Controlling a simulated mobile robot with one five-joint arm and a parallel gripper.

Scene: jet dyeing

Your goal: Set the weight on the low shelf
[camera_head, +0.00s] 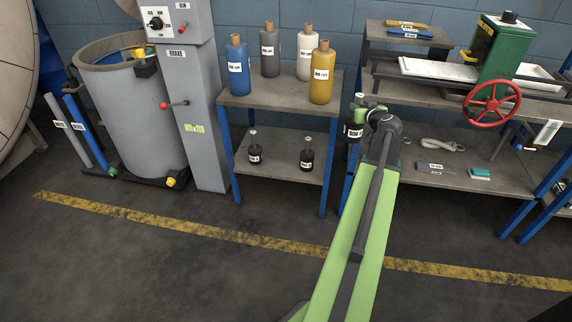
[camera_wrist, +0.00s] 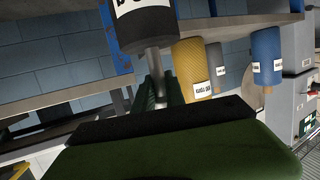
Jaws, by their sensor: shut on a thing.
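A black weight with a white label (camera_head: 353,131) hangs upright from my gripper (camera_head: 365,108), level with the gap between the two workbenches. In the wrist view, the weight (camera_wrist: 147,38) shows by its dark body and grey stem, and my gripper (camera_wrist: 158,95) is shut on that stem. The low shelf (camera_head: 280,168) lies under the left bench's top, left of and below the held weight. Two similar black weights stand on it, one at left (camera_head: 255,155) and one at right (camera_head: 306,160), with bare shelf between them.
Blue (camera_head: 238,68), grey (camera_head: 270,55), white (camera_head: 306,55) and yellow (camera_head: 321,78) bottles stand on the left bench top. Blue legs (camera_head: 326,180) edge the shelf. The right bench carries a green press with a red handwheel (camera_head: 492,104). The floor in front is clear.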

